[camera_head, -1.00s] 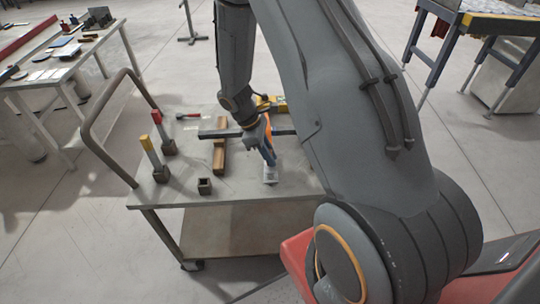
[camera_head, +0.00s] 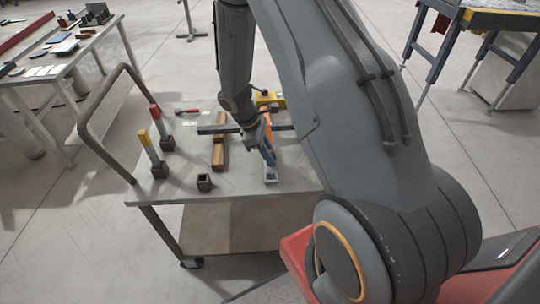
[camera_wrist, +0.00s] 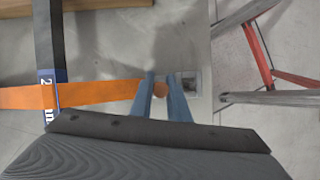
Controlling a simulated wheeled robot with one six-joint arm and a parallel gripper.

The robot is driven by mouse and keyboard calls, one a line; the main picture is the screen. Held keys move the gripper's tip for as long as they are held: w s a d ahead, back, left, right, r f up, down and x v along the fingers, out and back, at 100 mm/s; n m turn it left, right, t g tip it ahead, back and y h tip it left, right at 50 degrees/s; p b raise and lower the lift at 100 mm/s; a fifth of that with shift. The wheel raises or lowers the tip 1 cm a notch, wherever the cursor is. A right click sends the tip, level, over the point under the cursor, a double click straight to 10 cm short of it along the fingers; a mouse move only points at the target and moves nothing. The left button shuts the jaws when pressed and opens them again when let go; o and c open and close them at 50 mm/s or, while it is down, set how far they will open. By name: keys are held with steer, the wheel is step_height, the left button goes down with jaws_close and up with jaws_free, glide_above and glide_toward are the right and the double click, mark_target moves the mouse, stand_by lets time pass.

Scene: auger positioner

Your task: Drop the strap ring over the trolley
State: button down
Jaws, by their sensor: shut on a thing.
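My gripper (camera_head: 269,160) is over the right front part of the grey cart top (camera_head: 235,190), which may be the trolley. In the wrist view its two blue fingers (camera_wrist: 162,95) are close together on a small orange piece. An orange strap (camera_wrist: 100,95) runs from the left up to the fingers; a strip of orange also shows beside the gripper in the head view (camera_head: 267,138). A ring shape cannot be made out. A pale square fitting (camera_head: 270,175) sits just below the fingertips; in the wrist view the fitting (camera_wrist: 191,82) is partly behind the right finger. Contact cannot be told.
A dark bar (camera_head: 213,130) crosses the wooden block (camera_head: 218,153). A bent handle (camera_head: 95,120) rises at the cart's left edge. The cart's front left is mostly clear.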

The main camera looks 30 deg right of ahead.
steer(key=shift+f+b, duration=0.35)
steer(key=shift+f, duration=0.25)
steer(key=c, duration=1.6)
jaws_free()
steer(key=b+v, duration=0.1)
steer(key=v, duration=0.6)
steer(key=shift+w+a+r+b, duration=0.1)
steer(key=shift+r+b, duration=0.25)
steer(key=shift+r, duration=0.05)
